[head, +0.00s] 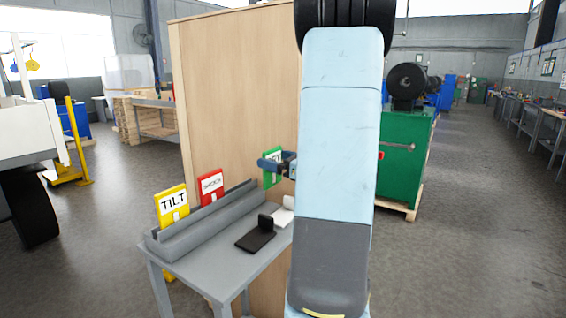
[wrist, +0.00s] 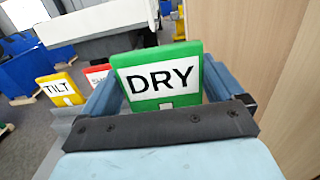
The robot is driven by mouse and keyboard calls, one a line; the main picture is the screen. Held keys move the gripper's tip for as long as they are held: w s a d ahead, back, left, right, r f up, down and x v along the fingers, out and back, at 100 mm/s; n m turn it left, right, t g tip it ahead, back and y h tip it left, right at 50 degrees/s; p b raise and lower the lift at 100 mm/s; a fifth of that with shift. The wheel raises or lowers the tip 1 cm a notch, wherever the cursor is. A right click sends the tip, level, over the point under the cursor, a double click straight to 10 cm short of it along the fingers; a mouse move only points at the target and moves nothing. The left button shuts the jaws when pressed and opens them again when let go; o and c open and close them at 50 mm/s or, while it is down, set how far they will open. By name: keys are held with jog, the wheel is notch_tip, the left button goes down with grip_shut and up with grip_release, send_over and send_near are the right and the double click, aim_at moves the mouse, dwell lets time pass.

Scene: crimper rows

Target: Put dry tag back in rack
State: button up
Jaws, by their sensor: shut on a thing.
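The green DRY tag (wrist: 164,76) is upright between the fingers of my gripper (wrist: 160,90) in the wrist view, its lettering facing the camera. In the head view the tag (head: 268,173) shows as a green edge beside my gripper (head: 277,163), above the right part of the rack; my arm hides part of it. The grey rack (head: 200,218) lies along the back of a small table. A yellow TILT tag (head: 172,205) and a red tag (head: 211,186) stand in it to the left. Whether the DRY tag touches the rack cannot be told.
A black stand (head: 258,236) and a white object (head: 283,214) sit on the grey table (head: 215,272) before the rack. A tall wooden panel (head: 235,90) rises right behind it. A green machine (head: 405,155) stands to the right.

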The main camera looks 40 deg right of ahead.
jog(key=shift+x, duration=6.5)
jog(key=shift+f, duration=2.75)
jog(key=shift+f, duration=0.3)
jog(key=o, duration=0.9)
